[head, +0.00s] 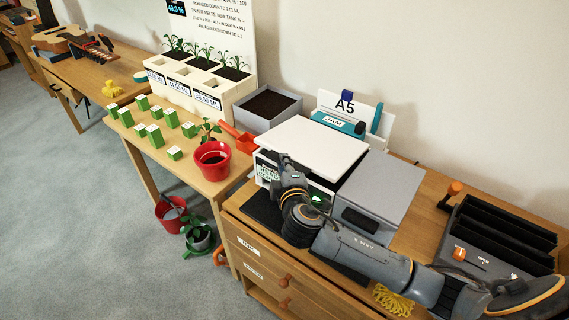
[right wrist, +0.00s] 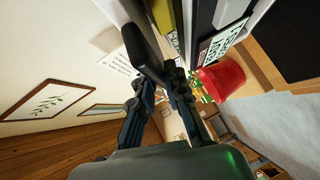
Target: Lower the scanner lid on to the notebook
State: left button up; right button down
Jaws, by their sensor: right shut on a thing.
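The scanner has a flat white lid (head: 312,148) on top, seen in the head view on the desk. A dark gap shows under the lid's front edge, above a body with a printed label (head: 267,172). My right gripper (head: 284,163) is at the lid's front edge and is shut on it. The right wrist view shows my gripper's dark fingers (right wrist: 164,72) close together at the scanner. An olive-yellow strip (right wrist: 178,22) beside them may be the notebook's edge; the notebook cannot be made out in the head view. My left gripper is not in view.
A grey box (head: 383,185) adjoins the scanner on the right, partly behind my right arm. A black rack (head: 500,235) stands farther right. A red pot (head: 212,160) and several green-and-white blocks stand on the left table.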

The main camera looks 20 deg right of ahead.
jog(key=shift+f, duration=0.2)
jog(key=c, duration=1.4)
grip_release()
jog(key=shift+w, duration=0.1)
jog(key=shift+r, duration=0.1)
jog(key=v, duration=1.2)
